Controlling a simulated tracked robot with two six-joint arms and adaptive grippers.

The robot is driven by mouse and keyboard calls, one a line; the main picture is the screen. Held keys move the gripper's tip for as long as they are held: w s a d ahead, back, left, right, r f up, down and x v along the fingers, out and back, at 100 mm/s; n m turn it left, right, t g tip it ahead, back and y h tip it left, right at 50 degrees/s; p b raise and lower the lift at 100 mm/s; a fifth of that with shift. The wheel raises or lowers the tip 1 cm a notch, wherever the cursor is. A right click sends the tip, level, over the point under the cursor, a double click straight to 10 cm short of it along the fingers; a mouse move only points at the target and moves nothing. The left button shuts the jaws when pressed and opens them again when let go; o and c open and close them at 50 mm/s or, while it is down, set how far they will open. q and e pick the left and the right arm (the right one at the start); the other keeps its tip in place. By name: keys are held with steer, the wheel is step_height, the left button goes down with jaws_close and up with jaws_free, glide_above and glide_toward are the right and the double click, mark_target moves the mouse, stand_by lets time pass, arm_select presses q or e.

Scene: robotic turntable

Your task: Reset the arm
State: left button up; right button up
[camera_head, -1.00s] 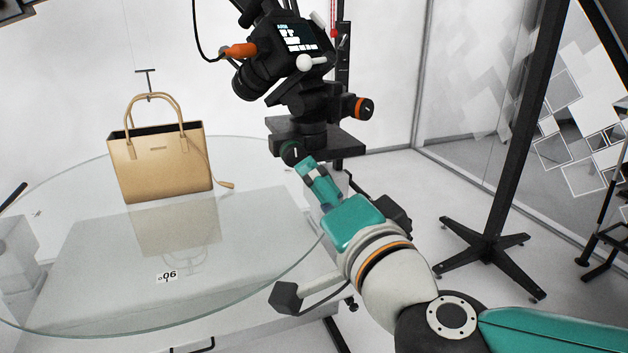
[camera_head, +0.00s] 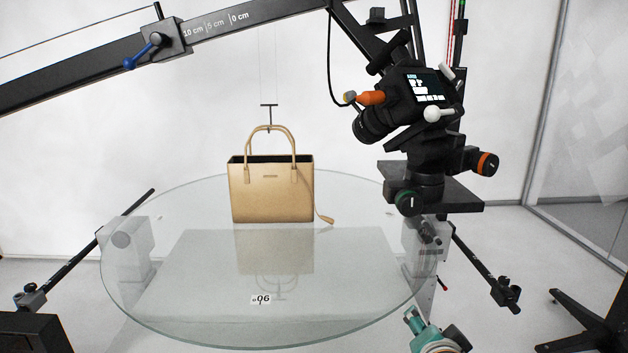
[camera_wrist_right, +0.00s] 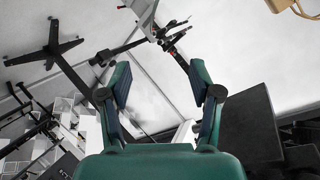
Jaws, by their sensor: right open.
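My right gripper (camera_head: 412,318) shows at the bottom of the head view, right of centre, by the near right edge of the glass turntable (camera_head: 160,300). Only its teal tip and part of the wrist are in the picture. In the right wrist view the two fingers of my right gripper (camera_wrist_right: 163,90) stand apart with nothing between them. My left gripper is not in view. A tan handbag (camera_head: 271,194) stands upright on the turntable, under a small hanging hook (camera_head: 269,106).
A camera (camera_head: 405,105) on a black mount hangs right of the handbag, above the turntable's right edge. A black boom (camera_head: 90,72) with a centimetre scale crosses the upper left. A black stand foot (camera_head: 585,320) is at the lower right. Floor between is clear.

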steer(key=s+d+f+n+g+y, duration=0.1)
steer(key=s+f+n+g, duration=0.15)
steer(key=f, duration=1.05)
steer(key=s+f+n+g, duration=0.1)
steer(key=s+f+g, duration=0.2)
steer(key=f, duration=1.1)
steer(key=s+a+f+n+g+y, duration=0.2)
steer(key=s+f, duration=0.4)
steer(key=s, duration=0.3)
steer(key=s+a+f+n+g+y, duration=0.3)
steer(key=s+a+f, duration=0.3)
steer(key=s, duration=0.3)
steer(key=shift+a+f+g, duration=0.35)
steer(key=shift+f+g, duration=0.05)
steer(key=shift+g, duration=0.45)
